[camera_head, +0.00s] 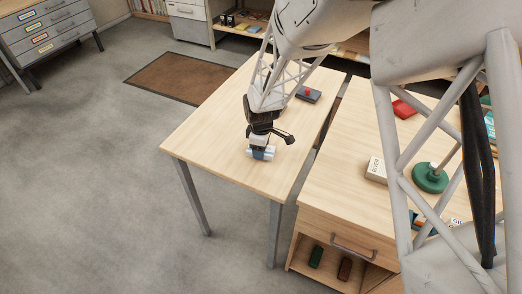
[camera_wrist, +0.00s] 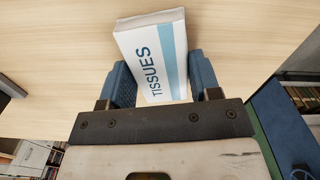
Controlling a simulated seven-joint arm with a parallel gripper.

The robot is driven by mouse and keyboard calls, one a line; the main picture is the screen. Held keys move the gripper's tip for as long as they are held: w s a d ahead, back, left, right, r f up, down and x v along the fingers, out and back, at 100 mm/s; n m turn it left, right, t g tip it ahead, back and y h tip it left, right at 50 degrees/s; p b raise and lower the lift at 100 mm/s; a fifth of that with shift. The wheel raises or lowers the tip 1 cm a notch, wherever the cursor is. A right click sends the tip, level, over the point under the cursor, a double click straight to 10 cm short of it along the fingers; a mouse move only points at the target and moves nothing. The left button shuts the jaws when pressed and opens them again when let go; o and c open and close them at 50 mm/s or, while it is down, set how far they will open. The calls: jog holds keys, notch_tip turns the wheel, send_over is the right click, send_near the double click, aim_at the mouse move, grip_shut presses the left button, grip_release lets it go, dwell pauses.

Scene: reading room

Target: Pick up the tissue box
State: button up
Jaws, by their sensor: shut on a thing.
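The tissue box is white with a light blue band and the word "TISSUES"; it shows in the wrist view (camera_wrist: 150,45). In the head view the tissue box (camera_head: 250,152) is small and mostly hidden by my gripper near the front of the left table. My gripper (camera_head: 262,152) is above that table, with its fingers down at the box. In the wrist view my gripper (camera_wrist: 160,85) has a blue finger against each side of the box, shut on it. I cannot tell whether the box touches the tabletop.
The light wood table (camera_head: 210,140) is mostly bare. A dark object with a red top (camera_head: 308,93) lies farther back on it. To the right, a desk (camera_head: 335,185) holds a white box (camera_head: 376,169), a green round-based object (camera_head: 430,178) and a red item (camera_head: 403,108).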

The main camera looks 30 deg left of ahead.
jog(key=shift+r, duration=0.15)
jog(key=shift+r, duration=0.8)
jog(key=shift+s+d+r, duration=0.1)
jog(key=shift+s+r, duration=0.05)
jog(key=shift+r, duration=0.75)
jog(key=s+d, duration=0.3)
jog(key=s, duration=0.1)
jog(key=s+d+r, duration=0.1)
jog(key=s+d, duration=0.2)
jog(key=d, duration=0.1)
jog(key=s+d, duration=0.3)
jog(key=s, duration=0.1)
jog(key=shift+s+d+r, duration=0.2)
jog(key=shift+s, duration=0.15)
